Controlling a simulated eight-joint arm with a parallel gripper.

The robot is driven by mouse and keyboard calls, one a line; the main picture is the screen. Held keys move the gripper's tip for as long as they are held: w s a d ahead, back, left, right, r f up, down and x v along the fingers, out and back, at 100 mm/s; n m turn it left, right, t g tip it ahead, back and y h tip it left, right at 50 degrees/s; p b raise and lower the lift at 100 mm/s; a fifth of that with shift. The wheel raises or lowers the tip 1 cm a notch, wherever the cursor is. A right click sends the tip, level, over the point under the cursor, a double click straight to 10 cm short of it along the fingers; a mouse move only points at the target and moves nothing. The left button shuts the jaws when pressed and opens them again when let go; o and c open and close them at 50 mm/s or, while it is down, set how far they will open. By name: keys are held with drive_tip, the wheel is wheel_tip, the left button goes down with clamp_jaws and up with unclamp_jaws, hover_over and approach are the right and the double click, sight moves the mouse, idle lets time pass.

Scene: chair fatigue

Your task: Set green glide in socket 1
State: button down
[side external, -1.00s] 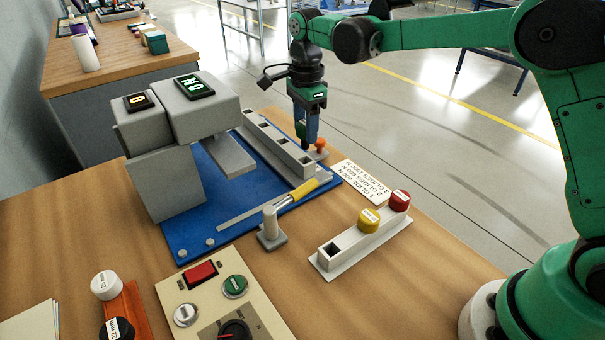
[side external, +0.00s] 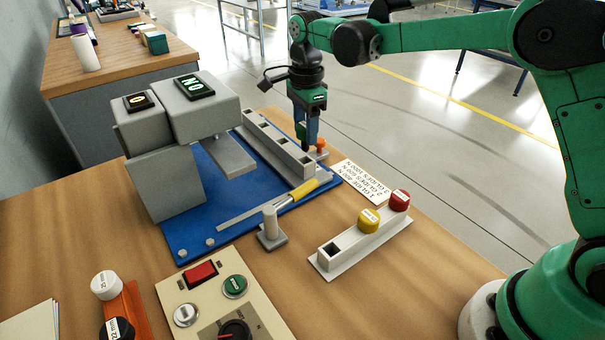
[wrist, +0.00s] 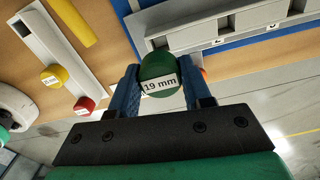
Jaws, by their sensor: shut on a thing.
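The green glide (wrist: 158,72), a round piece labelled "19 mm", sits between both blue fingers of my gripper (wrist: 160,85) in the wrist view. My gripper (side external: 307,138) is shut on it, near the right end of the grey socket rail (side external: 262,136) in the side view. There the glide (side external: 301,130) shows only as a small green patch beside the fingers. The rail has several dark square sockets along its top and also shows in the wrist view (wrist: 200,32). Its number labels are too small to read surely. Whether the glide touches the rail cannot be told.
An orange knob (side external: 321,145) stands close beside my fingers. A white rack (side external: 345,244) holds a yellow glide (side external: 368,221) and a red glide (side external: 399,201); its near slot is empty. A yellow-handled tool (side external: 303,190) lies before the rail. A grey press (side external: 165,180) stands left.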

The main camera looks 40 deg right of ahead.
sight(305, 150)
drive_tip(key=shift+f, duration=2.05)
drive_tip(key=shift+c, duration=1.5)
unclamp_jaws()
drive_tip(key=shift+r, duration=0.1)
drive_tip(key=shift+r, duration=2.7)
drive_tip(key=shift+r, duration=0.1)
drive_tip(key=s+d+n+t, duration=0.1)
drive_tip(key=s+n+t, duration=0.2)
drive_tip(key=s+n, duration=0.5)
drive_tip(key=s+d+r+n+t, duration=0.1)
drive_tip(key=s+n+t, duration=0.3)
drive_tip(key=s+n, duration=0.4)
drive_tip(key=d+n, duration=0.1)
drive_tip(key=n, duration=0.2)
drive_tip(key=shift+s+r+n, duration=0.15)
drive_tip(key=shift+r+n, duration=0.15)
